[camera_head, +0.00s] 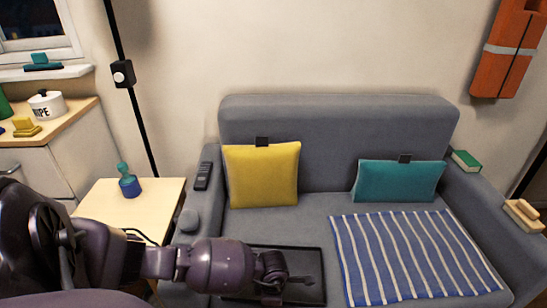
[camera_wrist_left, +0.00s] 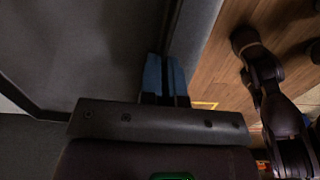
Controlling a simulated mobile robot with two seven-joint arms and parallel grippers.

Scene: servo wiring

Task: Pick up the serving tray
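The serving tray (camera_head: 262,256) is a flat, dark, rectangular tray with a raised rim. It lies near the front of the grey sofa seat, left of the striped blanket, and my arm covers part of it. My left gripper (camera_head: 302,281) is over the tray's front right part in the head view. In the left wrist view, the dark tray surface (camera_wrist_left: 90,50) fills the upper left. The blue fingertips of my left gripper (camera_wrist_left: 165,78) are close together at the tray's edge there. Whether they hold the rim cannot be made out. My right gripper is not in view.
The grey sofa (camera_head: 335,125) holds a yellow cushion (camera_head: 262,175), a teal cushion (camera_head: 398,181) and a blue striped blanket (camera_head: 410,255). A remote (camera_head: 203,175) lies on its left arm. A side table (camera_head: 120,210) with a blue bottle (camera_head: 129,185) stands at left.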

